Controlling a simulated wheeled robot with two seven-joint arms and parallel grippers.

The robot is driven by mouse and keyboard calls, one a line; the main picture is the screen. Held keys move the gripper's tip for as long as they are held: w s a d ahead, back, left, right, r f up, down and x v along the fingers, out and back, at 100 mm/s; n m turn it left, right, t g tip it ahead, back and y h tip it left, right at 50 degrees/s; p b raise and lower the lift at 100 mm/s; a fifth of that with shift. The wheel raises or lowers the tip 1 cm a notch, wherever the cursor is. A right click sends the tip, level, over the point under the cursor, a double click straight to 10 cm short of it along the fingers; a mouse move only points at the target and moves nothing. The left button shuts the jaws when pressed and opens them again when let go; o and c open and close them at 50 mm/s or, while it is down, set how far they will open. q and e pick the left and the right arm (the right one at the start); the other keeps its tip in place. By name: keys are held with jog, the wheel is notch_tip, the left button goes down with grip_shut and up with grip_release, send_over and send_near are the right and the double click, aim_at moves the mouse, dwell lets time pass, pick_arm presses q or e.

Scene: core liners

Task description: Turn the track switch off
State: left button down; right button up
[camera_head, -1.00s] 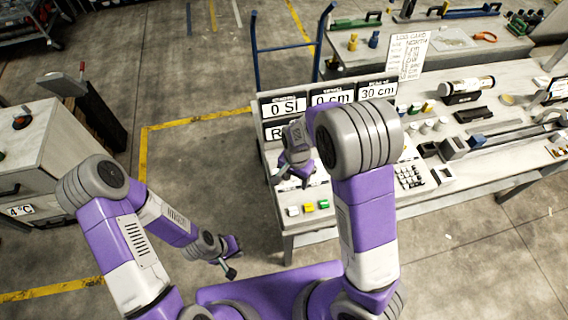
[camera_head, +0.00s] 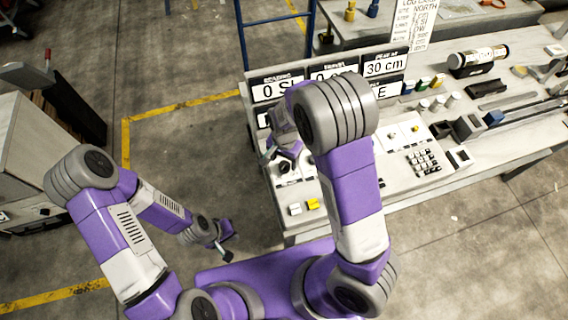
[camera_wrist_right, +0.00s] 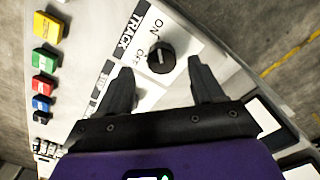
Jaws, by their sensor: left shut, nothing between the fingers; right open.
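The track switch is a round black knob (camera_wrist_right: 160,57) on a white panel labelled TRACK, with ON and OFF beside it, in the right wrist view. A pale mark shows on the knob, but which label it points to is hard to tell. My right gripper (camera_wrist_right: 160,74) is open, with its two dark fingers on either side of the knob's near side and nothing gripped; whether they touch it is unclear. In the head view my right gripper (camera_head: 282,160) is over the console's left part. My left gripper (camera_head: 224,243) is shut and empty, low beside the console.
Coloured buttons, including a yellow one (camera_wrist_right: 47,27) and a green one (camera_wrist_right: 42,60), line the console edge. Display signs (camera_head: 278,86) stand behind the panel. A keypad (camera_head: 422,160) lies to the right. Open floor (camera_head: 190,140) is left of the console.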

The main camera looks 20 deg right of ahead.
aim_at(284, 165)
notch_tip(284, 165, down, 3)
jog(key=shift+w+r, duration=0.1)
jog(key=shift+f, duration=0.45)
jog(key=c, duration=1.1)
jog(key=shift+o, duration=0.2)
